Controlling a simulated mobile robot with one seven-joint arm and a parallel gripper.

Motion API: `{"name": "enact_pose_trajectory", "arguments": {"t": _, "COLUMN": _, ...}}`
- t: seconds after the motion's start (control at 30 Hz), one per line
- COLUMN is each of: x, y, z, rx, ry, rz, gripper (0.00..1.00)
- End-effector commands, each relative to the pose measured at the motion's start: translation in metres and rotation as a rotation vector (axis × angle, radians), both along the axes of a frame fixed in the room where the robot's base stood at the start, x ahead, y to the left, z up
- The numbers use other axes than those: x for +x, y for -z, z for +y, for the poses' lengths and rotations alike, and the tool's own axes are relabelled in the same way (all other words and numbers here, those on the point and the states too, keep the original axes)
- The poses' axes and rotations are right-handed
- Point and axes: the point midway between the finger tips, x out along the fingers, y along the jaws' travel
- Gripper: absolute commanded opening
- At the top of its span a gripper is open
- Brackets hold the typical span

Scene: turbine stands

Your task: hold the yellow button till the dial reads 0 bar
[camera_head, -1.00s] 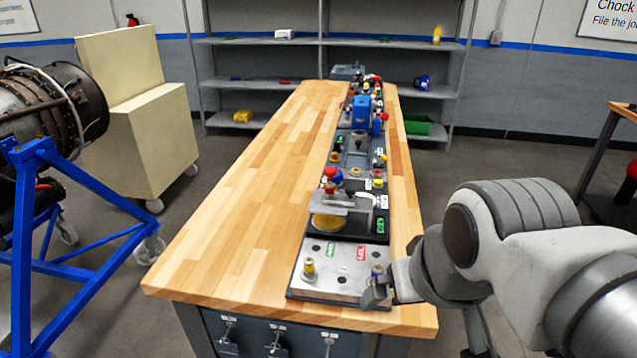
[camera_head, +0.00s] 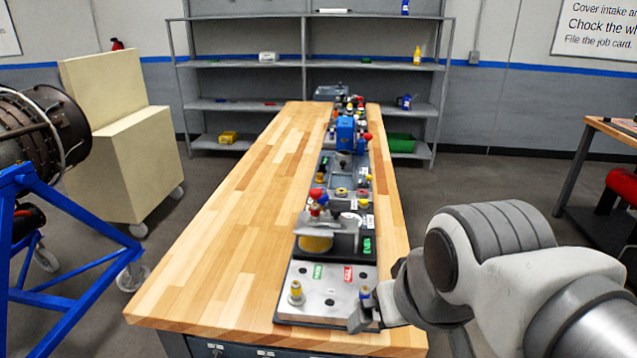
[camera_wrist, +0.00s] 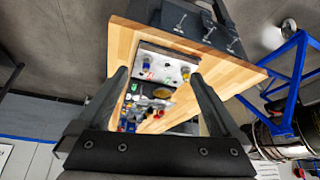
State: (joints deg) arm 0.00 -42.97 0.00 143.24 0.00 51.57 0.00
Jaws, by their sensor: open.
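My gripper (camera_head: 362,312) is at the near right corner of a metal plate on the bench. In the wrist view its two fingers (camera_wrist: 158,76) are wide apart with nothing between them. The row of devices runs away from me beyond the plate. Small yellow round parts (camera_head: 341,192) sit midway along it; I cannot tell which is the yellow button. A pale round face (camera_head: 350,218) lies behind a grey bracket, and I cannot tell whether it is the dial. No reading is legible.
The plate (camera_head: 330,302) carries a yellow-collared fitting (camera_head: 296,293) and green and red labels. A blue unit (camera_head: 345,133) stands farther along the row. The wooden bench top (camera_head: 225,235) is clear on the left. A blue engine stand (camera_head: 60,230) is at left.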

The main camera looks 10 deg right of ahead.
Motion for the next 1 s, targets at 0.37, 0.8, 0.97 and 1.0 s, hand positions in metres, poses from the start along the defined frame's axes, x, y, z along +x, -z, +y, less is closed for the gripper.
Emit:
{"name": "enact_pose_trajectory", "arguments": {"t": 0.37, "x": 0.0000, "y": 0.0000, "z": 0.0000, "rx": 0.000, "ry": 0.000, "rz": 0.000, "gripper": 0.33}}
{"name": "enact_pose_trajectory", "arguments": {"t": 0.8, "x": 0.0000, "y": 0.0000, "z": 0.0000, "rx": 0.000, "ry": 0.000, "rz": 0.000, "gripper": 0.00}}
{"name": "enact_pose_trajectory", "arguments": {"t": 0.97, "x": 0.0000, "y": 0.0000, "z": 0.0000, "rx": 0.000, "ry": 0.000, "rz": 0.000, "gripper": 0.00}}
{"name": "enact_pose_trajectory", "arguments": {"t": 1.0, "x": 0.0000, "y": 0.0000, "z": 0.0000, "rx": 0.000, "ry": 0.000, "rz": 0.000, "gripper": 0.00}}
